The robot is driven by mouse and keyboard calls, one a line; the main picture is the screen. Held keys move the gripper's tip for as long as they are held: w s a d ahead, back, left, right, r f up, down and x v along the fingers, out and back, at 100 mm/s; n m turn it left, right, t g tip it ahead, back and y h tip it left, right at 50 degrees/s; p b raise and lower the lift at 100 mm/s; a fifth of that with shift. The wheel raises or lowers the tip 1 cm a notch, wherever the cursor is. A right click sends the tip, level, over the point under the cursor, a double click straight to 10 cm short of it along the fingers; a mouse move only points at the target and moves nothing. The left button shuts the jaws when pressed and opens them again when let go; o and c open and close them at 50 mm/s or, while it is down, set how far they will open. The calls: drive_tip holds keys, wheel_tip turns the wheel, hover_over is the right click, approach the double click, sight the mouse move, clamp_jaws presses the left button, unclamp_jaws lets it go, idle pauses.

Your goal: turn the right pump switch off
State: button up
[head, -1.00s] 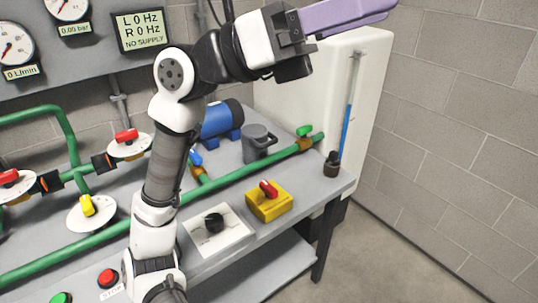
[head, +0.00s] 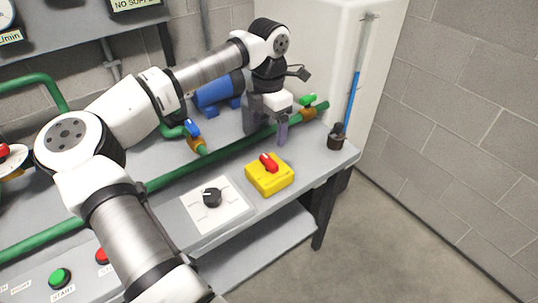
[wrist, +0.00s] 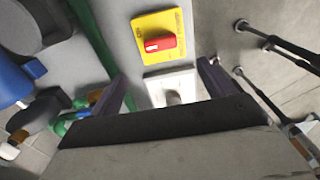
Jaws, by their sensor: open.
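A yellow switch box (head: 283,180) with a red rotary handle (head: 268,162) sits on the bench near its front right. In the wrist view the box (wrist: 178,22) is at the top, and its red handle (wrist: 160,44) lies roughly crosswise with a white mark at its left end. The small lettering on the box is too blurred to read. My gripper (head: 282,133) is open and empty, fingers down, behind and slightly right of the box, apart from the handle. In the wrist view its purple fingers (wrist: 164,84) are spread wide below the box.
A white panel with a black dial (head: 211,197) lies left of the box. A green pipe (head: 220,150) with a green-handled valve (head: 308,101) runs behind it. A dark fitting (head: 336,137) stands at the bench's right end. Start and stop buttons (head: 60,277) are at front left.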

sight(269, 160)
wheel_tip(269, 160, down, 11)
drive_tip(key=shift+d+f+p, duration=0.1)
drive_tip(key=shift+p, duration=0.6)
drive_tip(key=c, duration=1)
